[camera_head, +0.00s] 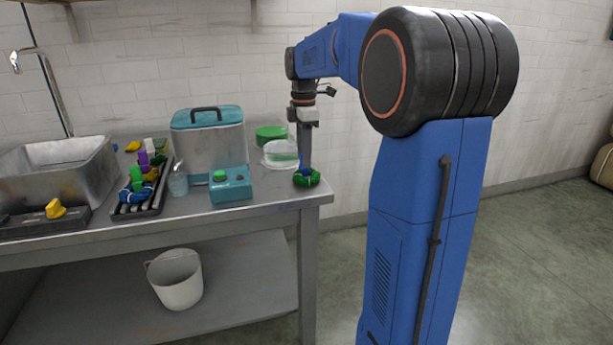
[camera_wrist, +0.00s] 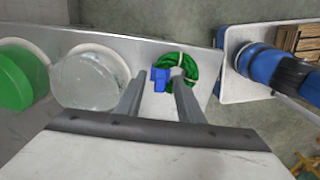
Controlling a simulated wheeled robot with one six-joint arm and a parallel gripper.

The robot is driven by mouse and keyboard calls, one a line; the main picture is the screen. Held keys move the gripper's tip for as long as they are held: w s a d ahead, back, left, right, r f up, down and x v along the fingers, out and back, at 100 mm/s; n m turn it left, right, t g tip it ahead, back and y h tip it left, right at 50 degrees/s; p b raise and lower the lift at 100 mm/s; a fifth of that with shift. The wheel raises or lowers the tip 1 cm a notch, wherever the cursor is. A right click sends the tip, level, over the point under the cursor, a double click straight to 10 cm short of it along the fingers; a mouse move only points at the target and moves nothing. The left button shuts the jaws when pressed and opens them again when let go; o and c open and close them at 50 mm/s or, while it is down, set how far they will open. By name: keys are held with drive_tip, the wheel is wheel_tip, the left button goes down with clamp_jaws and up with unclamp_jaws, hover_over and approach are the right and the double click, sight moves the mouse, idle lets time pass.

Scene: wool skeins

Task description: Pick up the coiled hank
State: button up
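The coiled hank is a green ring (camera_wrist: 204,66) with a blue part (camera_wrist: 158,76) on its left side, lying near the table corner in the wrist view. In the head view the hank (camera_head: 313,181) shows at the right end of the table. My gripper (camera_wrist: 161,84) points down at it with its fingers apart. The right finger reaches over the ring's open middle, and the left finger is outside the ring. The blue part lies between them, with a gap at the left. I cannot tell whether the fingertips touch the hank.
A clear lidded tub (camera_head: 281,153) and a green-lidded tub (camera_head: 270,133) stand behind. The table edge is close.

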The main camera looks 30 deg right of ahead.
drive_tip(key=shift+f, duration=0.6)
clamp_jaws()
